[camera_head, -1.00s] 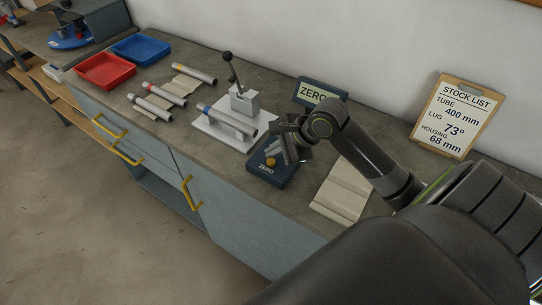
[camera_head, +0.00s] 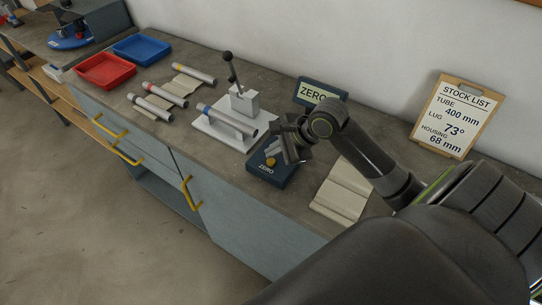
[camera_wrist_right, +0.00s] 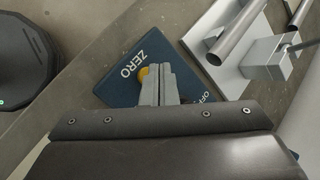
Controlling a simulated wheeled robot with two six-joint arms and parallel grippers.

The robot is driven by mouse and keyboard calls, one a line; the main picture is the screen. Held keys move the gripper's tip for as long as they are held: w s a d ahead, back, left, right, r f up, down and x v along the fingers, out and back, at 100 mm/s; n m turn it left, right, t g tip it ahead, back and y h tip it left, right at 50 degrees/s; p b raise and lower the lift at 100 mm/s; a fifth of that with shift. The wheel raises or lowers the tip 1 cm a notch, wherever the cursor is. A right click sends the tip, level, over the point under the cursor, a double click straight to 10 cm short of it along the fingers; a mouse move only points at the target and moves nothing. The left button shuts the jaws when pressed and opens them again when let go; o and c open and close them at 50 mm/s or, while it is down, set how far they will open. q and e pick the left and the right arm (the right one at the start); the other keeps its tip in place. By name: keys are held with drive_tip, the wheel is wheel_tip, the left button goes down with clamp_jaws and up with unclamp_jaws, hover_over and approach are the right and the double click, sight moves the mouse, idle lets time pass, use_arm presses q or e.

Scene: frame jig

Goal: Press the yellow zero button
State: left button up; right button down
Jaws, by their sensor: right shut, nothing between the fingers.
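The yellow zero button (camera_head: 271,161) sits on a dark blue box (camera_head: 264,174) marked ZERO, on the bench. In the right wrist view the button (camera_wrist_right: 143,74) shows beside the fingertips, partly covered by them, and the blue box (camera_wrist_right: 119,89) lies behind them. My right gripper (camera_head: 276,153) is shut and empty, with its fingertips just over the box near the button. In the right wrist view the gripper (camera_wrist_right: 157,72) has its fingers together. I cannot tell whether the fingertips touch the button. My left gripper is not in view.
A clamp jig (camera_head: 243,103) holding a tube (camera_head: 228,120) stands left of the box. A ZERO display (camera_head: 320,92) stands behind. A folded cloth (camera_head: 343,190) lies to the right. Red (camera_head: 104,71) and blue (camera_head: 141,49) trays are at far left.

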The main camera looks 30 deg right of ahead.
idle(0.3)
drive_tip(key=shift+f+p, duration=0.2)
drive_tip(key=shift+p, duration=0.2)
drive_tip(key=shift+f, duration=0.2)
drive_tip(key=shift+f, duration=0.5)
idle(0.4)
drive_tip(key=shift+r+p, duration=0.95)
drive_tip(key=shift+p, duration=0.8)
